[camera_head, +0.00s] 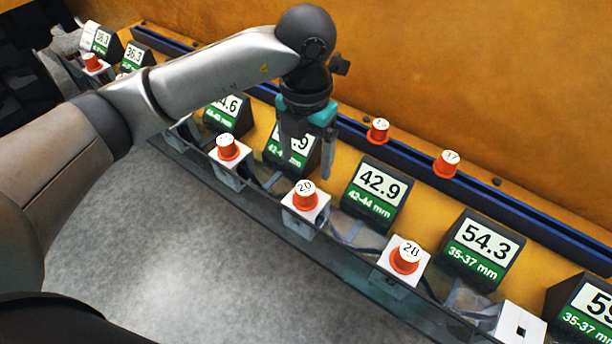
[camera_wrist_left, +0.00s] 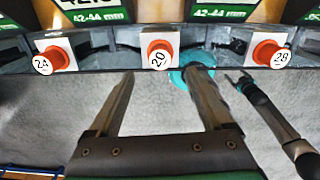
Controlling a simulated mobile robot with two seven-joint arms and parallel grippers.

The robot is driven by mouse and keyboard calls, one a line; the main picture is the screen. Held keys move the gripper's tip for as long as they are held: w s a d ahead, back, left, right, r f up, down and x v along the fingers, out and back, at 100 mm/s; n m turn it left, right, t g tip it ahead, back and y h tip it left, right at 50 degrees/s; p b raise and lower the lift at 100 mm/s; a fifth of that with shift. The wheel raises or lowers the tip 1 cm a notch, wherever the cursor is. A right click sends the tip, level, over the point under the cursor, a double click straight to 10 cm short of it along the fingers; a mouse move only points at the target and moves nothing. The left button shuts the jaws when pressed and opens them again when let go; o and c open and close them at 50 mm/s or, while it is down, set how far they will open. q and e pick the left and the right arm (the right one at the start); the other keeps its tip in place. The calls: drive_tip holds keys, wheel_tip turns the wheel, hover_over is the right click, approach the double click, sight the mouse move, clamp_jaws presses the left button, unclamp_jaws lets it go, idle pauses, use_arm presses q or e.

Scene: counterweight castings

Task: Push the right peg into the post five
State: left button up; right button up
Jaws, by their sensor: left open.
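My left gripper (camera_head: 308,172) hangs open over the row of white posts, near the peg marked 20 (camera_head: 305,195). In the left wrist view its fingers (camera_wrist_left: 158,76) are apart, with peg 20 (camera_wrist_left: 160,56) beyond and between the tips, and nothing is held. Orange pegs also sit on the posts marked 2B (camera_head: 405,258) and, further left, on another post (camera_head: 228,148). A white post with a bare square hole (camera_head: 520,328) stands at bottom right. Loose pegs 19 (camera_head: 378,130) and 17 (camera_head: 446,163) stand at the back. Which post is five I cannot tell.
Displays behind the posts read 42.9 (camera_head: 376,190) over 42-44 mm and 54.3 (camera_head: 480,248) over 35-37 mm. A blue rail (camera_head: 540,220) runs along the back. The grey floor (camera_head: 200,260) is clear. A dark jointed object (camera_wrist_left: 270,112) shows in the left wrist view.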

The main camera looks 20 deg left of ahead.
use_arm(q)
wheel_tip(320, 180, up, 6)
drive_tip(key=shift+f, duration=0.2)
drive_tip(key=shift+d, duration=0.1)
idle(0.6)
